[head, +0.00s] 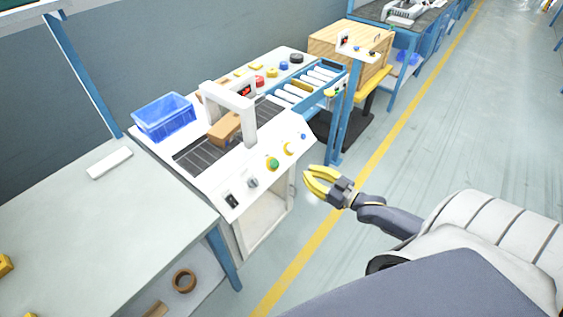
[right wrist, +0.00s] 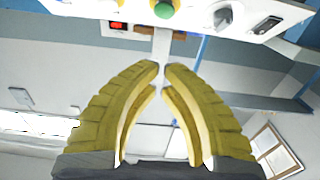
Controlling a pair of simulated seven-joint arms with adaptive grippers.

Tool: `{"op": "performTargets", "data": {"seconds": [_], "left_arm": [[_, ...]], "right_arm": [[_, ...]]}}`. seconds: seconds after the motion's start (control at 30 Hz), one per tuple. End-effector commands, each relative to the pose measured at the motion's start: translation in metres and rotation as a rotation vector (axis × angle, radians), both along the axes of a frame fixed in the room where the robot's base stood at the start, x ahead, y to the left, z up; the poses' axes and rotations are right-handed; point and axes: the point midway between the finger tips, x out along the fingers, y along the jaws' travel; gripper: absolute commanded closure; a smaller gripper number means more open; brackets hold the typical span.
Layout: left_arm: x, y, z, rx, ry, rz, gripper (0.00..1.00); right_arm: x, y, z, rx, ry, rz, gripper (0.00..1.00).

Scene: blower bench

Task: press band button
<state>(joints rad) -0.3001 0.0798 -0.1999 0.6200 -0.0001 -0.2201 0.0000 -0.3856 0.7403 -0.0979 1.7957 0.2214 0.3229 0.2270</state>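The machine's white slanted control panel (head: 262,172) carries a green button (head: 272,163), a yellow button (head: 288,148), a small blue button (head: 303,136), a grey knob (head: 252,183) and a black switch (head: 232,200). No readable label shows which one is the band button. My right gripper (head: 308,179), with yellow fingers, is to the right of the panel, apart from it and empty. Its fingertips stand a little apart. In the right wrist view the fingers (right wrist: 163,68) point toward the panel, with the green button (right wrist: 162,8) at the top edge. My left gripper is out of view.
A brown box (head: 225,128) sits on the dark belt (head: 195,158) under a white arch (head: 238,98). A blue crate (head: 164,118) stands behind. A blue post (head: 345,115) rises right of the panel. A grey table (head: 95,225) is at the left.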

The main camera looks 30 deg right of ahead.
Motion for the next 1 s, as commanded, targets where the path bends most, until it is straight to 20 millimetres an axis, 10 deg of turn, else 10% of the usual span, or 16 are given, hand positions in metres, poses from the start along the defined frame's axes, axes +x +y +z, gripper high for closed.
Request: {"op": "performTargets", "data": {"seconds": [0.57, 1.0], "left_arm": [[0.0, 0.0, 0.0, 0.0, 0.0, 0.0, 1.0], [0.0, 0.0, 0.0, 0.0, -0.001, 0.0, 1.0]], "right_arm": [[0.003, 0.001, 0.002, 0.032, -0.004, 0.001, 1.0], [0.055, 0.018, 0.002, 0.032, -0.005, 0.0, 1.0]]}}
